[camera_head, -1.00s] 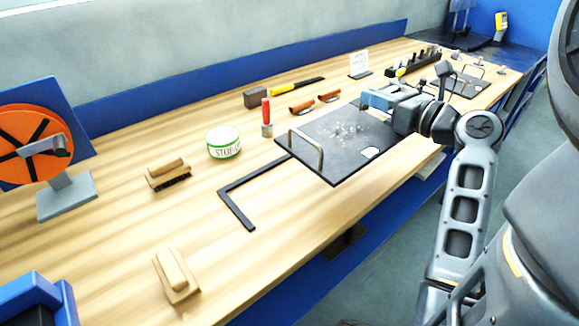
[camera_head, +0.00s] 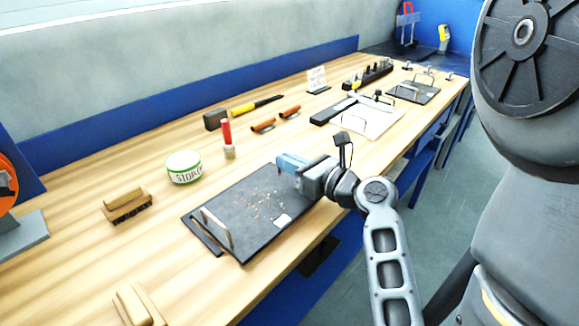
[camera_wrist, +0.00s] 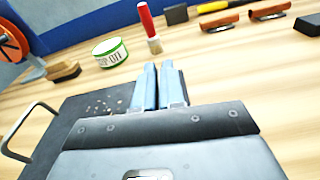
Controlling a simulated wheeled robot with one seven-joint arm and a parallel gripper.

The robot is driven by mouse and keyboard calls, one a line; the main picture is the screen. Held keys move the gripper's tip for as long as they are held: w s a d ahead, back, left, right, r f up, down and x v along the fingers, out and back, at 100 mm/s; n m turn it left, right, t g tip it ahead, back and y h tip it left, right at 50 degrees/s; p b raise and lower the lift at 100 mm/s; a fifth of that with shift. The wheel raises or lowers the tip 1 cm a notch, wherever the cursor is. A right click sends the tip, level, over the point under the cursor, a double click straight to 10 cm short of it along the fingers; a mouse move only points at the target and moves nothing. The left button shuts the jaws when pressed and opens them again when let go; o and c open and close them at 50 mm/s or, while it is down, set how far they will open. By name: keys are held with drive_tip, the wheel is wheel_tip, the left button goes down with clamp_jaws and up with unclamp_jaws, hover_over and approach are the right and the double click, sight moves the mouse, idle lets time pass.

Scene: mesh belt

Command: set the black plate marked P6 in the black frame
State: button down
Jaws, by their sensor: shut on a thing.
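A black plate (camera_head: 245,200) with pale crumbs on top, a wire handle at its left end and a small white label lies low over the bench. The label is too small to read. My gripper (camera_head: 284,162) is shut at the plate's right end; the part it grips is hidden. In the wrist view the fingers (camera_wrist: 158,85) are close together and the plate (camera_wrist: 75,115) extends left of them. The black frame (camera_head: 200,236) shows only as a strip past the plate's left edge; the plate hides the rest. I cannot tell whether the plate is seated or just above it.
A green-and-white tin (camera_head: 184,168), a red-handled brush (camera_head: 227,138) and a wooden brush (camera_head: 127,204) stand behind and left. Another wooden brush (camera_head: 136,308) is at the front. A pale sheet (camera_head: 370,122) and another black plate (camera_head: 413,92) lie to the right.

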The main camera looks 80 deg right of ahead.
drive_tip(key=shift+f, duration=0.35)
drive_tip(key=c, duration=1.2)
unclamp_jaws()
drive_tip(key=shift+c, duration=0.2)
drive_tip(key=b+v, duration=0.1)
drive_tip(key=v, duration=1.1)
